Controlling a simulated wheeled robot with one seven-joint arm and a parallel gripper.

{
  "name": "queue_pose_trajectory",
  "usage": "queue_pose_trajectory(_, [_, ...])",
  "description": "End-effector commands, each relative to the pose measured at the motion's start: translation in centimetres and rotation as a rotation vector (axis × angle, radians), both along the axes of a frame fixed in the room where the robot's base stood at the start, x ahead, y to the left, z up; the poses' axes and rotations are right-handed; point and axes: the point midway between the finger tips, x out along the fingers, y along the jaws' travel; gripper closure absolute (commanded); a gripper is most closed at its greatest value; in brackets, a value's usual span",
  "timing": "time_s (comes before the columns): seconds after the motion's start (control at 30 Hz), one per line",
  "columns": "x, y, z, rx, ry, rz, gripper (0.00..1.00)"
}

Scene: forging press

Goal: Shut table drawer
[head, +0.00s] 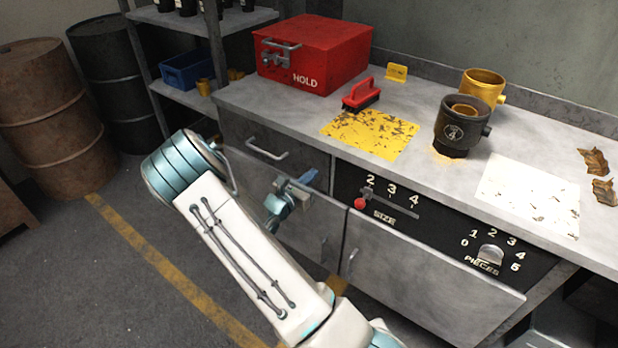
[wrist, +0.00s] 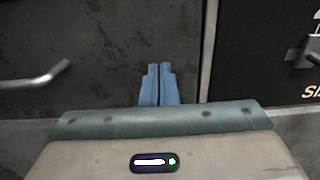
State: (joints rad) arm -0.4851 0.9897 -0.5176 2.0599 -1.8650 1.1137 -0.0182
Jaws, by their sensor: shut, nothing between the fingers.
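The table drawer (head: 240,134) is the dark grey front with a bar handle under the left part of the worktop. Its top edge lies close under the worktop, and I see no clear gap. In the wrist view, its dark front (wrist: 90,45) fills the left and middle, with the handle at the left. My gripper (head: 309,177) is shut and empty, at the right part of the drawer front, right of the handle. In the wrist view, the blue fingertips (wrist: 160,68) are together and point at the front. I cannot tell whether they touch it.
The worktop (head: 305,110) carries a red box (head: 315,55), a red brush (head: 361,95), a yellow sheet (head: 370,135), a dark pot (head: 458,130) and a white sheet (head: 528,195). A black SIZE panel (head: 375,195) is right of the drawer. Cabinet doors are below. Drums stand left.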

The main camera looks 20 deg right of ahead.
Motion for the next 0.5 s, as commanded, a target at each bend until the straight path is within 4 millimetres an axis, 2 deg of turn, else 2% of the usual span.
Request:
queue_pose_trajectory(0.07, [0.1, -0.7, 0.4, -0.008, -0.007, -0.009, 1.0])
queue_pose_trajectory(0.23, [-0.3, 0.0, 0.5, -0.007, -0.006, -0.011, 1.0])
queue_pose_trajectory(0.37, [-1.1, 2.1, 0.5, -0.005, -0.005, -0.007, 1.0])
queue_pose_trajectory(0.5, [-2.6, 5.1, 0.3, -0.004, -0.003, -0.006, 1.0])
